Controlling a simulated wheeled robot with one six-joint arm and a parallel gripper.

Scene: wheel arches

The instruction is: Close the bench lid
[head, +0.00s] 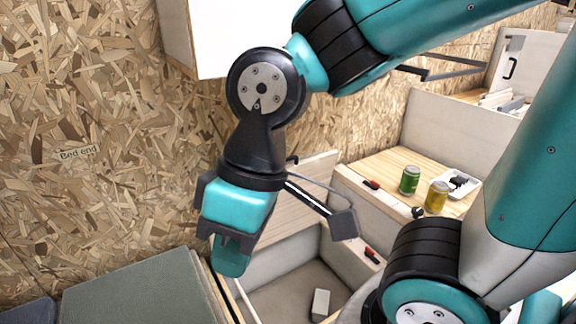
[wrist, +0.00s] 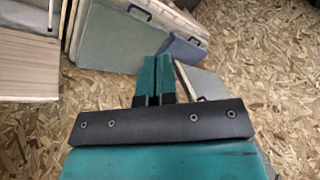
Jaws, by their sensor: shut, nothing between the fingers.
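The bench (head: 355,262) stands open against the chipboard wall, and its grey-lined inside shows in the head view. A pale wooden panel that looks like the bench lid (head: 308,192) stands raised at the back of the opening, partly hidden behind my arm. My gripper (head: 230,268) points down, shut and empty, left of the opening and near the grey-green padded panel. Its closed teal fingers also show in the wrist view (wrist: 154,78). I cannot tell whether it touches anything. The lid cannot be made out for certain in the wrist view.
A small pale block (head: 320,304) lies inside the bench. A green can (head: 410,180), a yellow can (head: 436,197) and a white tray (head: 460,184) stand on the wooden top at right. A grey-green padded panel (head: 135,292) fills the lower left. A white cabinet (head: 205,40) hangs above.

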